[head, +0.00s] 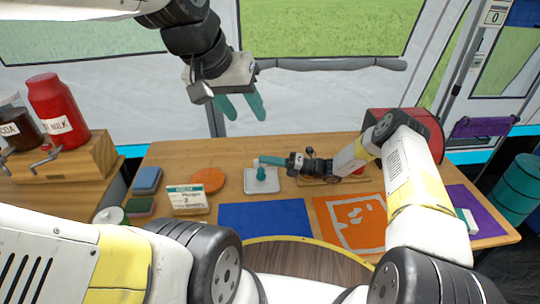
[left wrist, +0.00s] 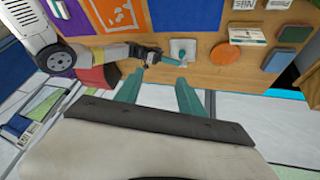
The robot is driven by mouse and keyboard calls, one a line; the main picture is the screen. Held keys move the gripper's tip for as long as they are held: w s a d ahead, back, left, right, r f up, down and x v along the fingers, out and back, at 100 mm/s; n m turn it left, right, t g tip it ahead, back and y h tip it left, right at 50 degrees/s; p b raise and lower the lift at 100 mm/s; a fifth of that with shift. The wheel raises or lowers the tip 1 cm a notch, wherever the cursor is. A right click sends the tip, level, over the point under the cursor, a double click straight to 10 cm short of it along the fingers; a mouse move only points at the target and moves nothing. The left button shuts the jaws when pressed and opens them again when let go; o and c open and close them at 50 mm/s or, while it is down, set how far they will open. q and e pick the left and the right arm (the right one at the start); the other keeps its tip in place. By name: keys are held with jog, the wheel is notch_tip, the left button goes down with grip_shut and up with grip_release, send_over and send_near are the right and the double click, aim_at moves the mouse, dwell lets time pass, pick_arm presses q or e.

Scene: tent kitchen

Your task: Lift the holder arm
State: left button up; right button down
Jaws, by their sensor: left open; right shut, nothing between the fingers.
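A small white square stand (head: 262,186) sits on the wooden table, with a short teal upright piece (head: 261,173) on it. I cannot tell which part is the holder arm. The stand also shows in the left wrist view (left wrist: 183,48). My right gripper (head: 264,161) reaches in from the right, low over the table. Its teal fingers are shut and empty, pointing left just above the back of the stand; I cannot tell whether they touch it. My left gripper (head: 241,106) hangs high behind the table, open and empty, fingers pointing down.
An orange disc (head: 208,180), a labelled block (head: 187,199) and blue and green blocks (head: 147,180) lie left of the stand. A blue mat (head: 264,219) and an orange mat (head: 333,232) lie in front. Jars (head: 57,112) stand at far left.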

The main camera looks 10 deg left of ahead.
pick_arm(q)
jog(key=shift+s+d+f, duration=0.1)
jog(key=shift+s+f, duration=0.25)
jog(key=shift+s, duration=0.3)
jog(key=shift+s+d+f, duration=0.1)
jog(key=shift+s+f, duration=0.2)
jog(key=shift+s, duration=0.3)
pick_arm(e)
jog(key=shift+w+r+m, duration=0.15)
jog(key=shift+r+m, duration=0.1)
jog(key=shift+m, duration=0.15)
pick_arm(q)
jog(key=shift+d, duration=0.1)
pick_arm(e)
jog(key=shift+w+a+r+m, duration=0.2)
jog(key=shift+w+r+m, duration=0.25)
jog(key=shift+m, duration=0.35)
jog(key=shift+w+r+h, duration=0.1)
jog(key=shift+r+h, duration=0.05)
jog(key=shift+h, duration=0.15)
pick_arm(q)
jog(key=shift+w+d, duration=0.1)
jog(key=shift+d, duration=0.2)
pick_arm(e)
jog(key=shift+w+a+r+m, duration=0.1)
jog(key=shift+w+r+m, duration=0.15)
jog(key=shift+m, duration=0.35)
